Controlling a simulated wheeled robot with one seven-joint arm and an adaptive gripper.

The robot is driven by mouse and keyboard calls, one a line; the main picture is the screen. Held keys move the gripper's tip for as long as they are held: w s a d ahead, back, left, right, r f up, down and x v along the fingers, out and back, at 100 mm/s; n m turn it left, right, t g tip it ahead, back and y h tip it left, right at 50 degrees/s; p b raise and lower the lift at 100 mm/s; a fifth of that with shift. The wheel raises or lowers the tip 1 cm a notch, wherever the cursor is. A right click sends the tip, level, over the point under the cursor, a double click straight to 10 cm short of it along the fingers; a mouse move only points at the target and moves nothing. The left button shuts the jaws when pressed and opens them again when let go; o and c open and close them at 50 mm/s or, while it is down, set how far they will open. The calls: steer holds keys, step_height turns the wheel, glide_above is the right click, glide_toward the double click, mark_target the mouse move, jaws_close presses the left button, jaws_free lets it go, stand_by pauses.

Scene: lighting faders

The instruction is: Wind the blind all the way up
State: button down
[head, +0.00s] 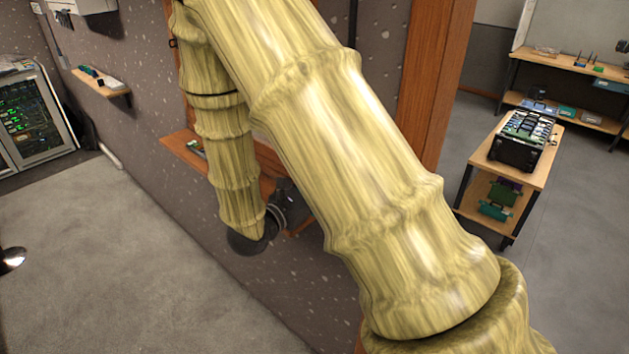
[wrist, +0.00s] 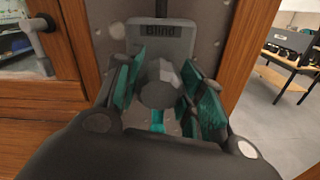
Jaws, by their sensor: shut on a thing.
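A plate labelled "Blind" (wrist: 160,33) is on the grey speckled wall in the wrist view. A grey faceted knob (wrist: 160,88) sits just below it, between the teal pads of my gripper (wrist: 163,80). My gripper is shut on this knob. In the head view only a dark part of my gripper (head: 290,207) shows beside the wall. My yellow-green arm hides most of the area around it. The knob and plate cannot be made out in the head view. The blind itself cannot be made out in either view.
Wooden frame posts flank the knob, with a window handle (wrist: 38,30) at left in the wrist view. In the head view, a wooden trolley (head: 540,172) carries equipment at right, a small shelf (head: 104,84) and a rack (head: 35,115) are at left.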

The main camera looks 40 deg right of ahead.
steer(key=shift+f, duration=0.15)
steer(key=c, duration=0.9)
jaws_free()
steer(key=a, duration=0.4)
steer(key=s+a, duration=0.1)
steer(key=a, duration=0.3)
steer(key=s+a, duration=0.1)
steer(key=a, duration=0.3)
steer(key=shift+s, duration=0.15)
steer(key=shift+d, duration=0.1)
